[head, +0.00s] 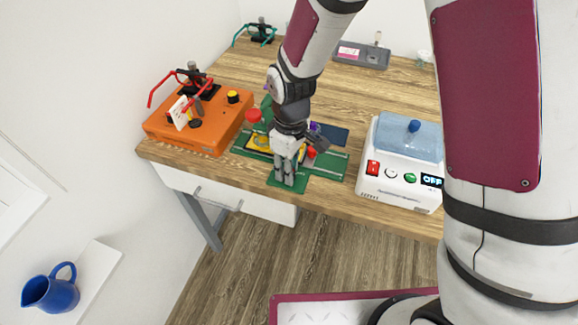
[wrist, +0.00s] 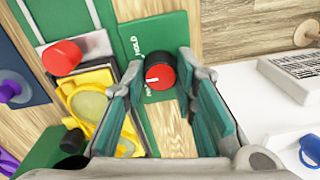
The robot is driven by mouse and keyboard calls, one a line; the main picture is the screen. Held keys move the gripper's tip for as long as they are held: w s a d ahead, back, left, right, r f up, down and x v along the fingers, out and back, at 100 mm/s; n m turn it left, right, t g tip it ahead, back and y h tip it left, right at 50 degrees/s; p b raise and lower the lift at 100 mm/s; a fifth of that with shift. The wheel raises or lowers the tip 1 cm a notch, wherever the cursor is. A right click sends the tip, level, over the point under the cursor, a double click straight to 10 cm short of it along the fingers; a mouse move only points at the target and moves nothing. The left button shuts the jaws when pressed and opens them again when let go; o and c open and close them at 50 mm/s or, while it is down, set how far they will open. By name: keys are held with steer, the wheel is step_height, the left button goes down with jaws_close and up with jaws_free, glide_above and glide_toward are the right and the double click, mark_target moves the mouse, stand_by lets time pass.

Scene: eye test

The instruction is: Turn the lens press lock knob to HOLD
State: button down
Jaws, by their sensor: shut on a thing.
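The lock knob (wrist: 163,73) is a red cap on a black base, on a green plate (wrist: 165,32) in the wrist view. Its white pointer mark faces left in that picture. The printed word HOLD is on the plate, up and left of the knob. A second white label lower down is too small to read. My gripper (wrist: 160,66) has one finger on each side of the knob and is shut on it. In the head view my gripper (head: 285,178) stands over the front green plate (head: 290,184) and hides the knob.
Left of the knob are a yellow holder (wrist: 88,77) and a red ball handle (wrist: 62,57). An orange machine (head: 210,135) stands left on the wooden table. A white device (head: 395,185) with a blue lid stands right. A grey tray (head: 375,57) lies behind.

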steer(key=m+p, duration=0.1)
steer(key=m, duration=0.3)
steer(key=shift+m, duration=0.3)
steer(key=shift+m+p, duration=0.65)
steer(key=shift+m, duration=1.65)
steer(key=c, duration=1.6)
jaws_free()
steer(key=shift+o, duration=0.2)
step_height(320, 180, up, 12)
steer(key=shift+d, duration=0.2)
